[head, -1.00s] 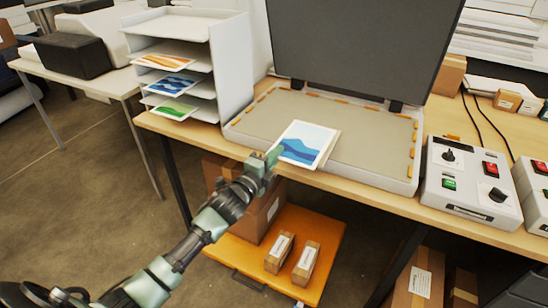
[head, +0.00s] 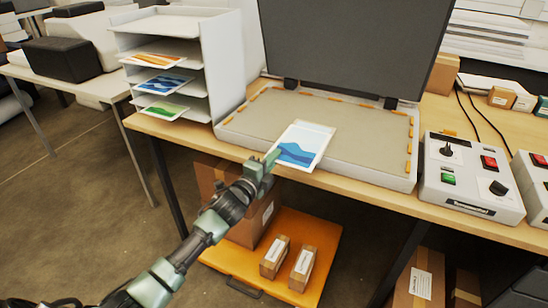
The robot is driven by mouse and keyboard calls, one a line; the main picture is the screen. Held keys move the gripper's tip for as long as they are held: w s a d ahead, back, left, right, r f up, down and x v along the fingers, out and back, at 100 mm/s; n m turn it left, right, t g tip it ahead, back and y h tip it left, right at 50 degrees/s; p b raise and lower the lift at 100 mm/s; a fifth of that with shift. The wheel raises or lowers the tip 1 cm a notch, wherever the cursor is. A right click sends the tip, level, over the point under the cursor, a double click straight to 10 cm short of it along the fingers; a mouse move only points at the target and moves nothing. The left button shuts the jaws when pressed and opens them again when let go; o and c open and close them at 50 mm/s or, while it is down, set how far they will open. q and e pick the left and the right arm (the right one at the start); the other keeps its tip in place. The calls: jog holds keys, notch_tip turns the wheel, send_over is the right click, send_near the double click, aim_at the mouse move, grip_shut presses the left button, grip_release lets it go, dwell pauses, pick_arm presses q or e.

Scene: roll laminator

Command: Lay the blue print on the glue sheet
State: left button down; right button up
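The blue print (head: 302,148), a white card with blue waves, is at the front of the beige press bed (head: 360,132), with its near corner at or over the front rim. A thin pale edge shows along its right side; I cannot tell whether this is the glue sheet, which is otherwise hidden or not distinguishable. My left gripper (head: 268,162) looks shut on the print's left edge. Whether the print lies flat or is slightly raised is hard to tell. My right gripper is not in view.
The dark press lid (head: 350,45) stands open behind the bed. A white shelf rack (head: 190,24) at left holds orange, blue and green prints. A control box (head: 470,180) stands at right. Cartons sit on an orange platform (head: 325,243) below the table.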

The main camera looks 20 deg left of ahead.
pick_arm(q)
jog(key=shift+f, duration=0.1)
dwell(0.7)
jog(key=c, duration=1.6)
grip_release()
jog(key=shift+s, duration=0.1)
jog(key=s, duration=0.5)
jog(key=s+b, duration=0.1)
jog(key=s, duration=0.1)
jog(key=shift+s+a, duration=0.35)
jog(key=shift+a, duration=0.05)
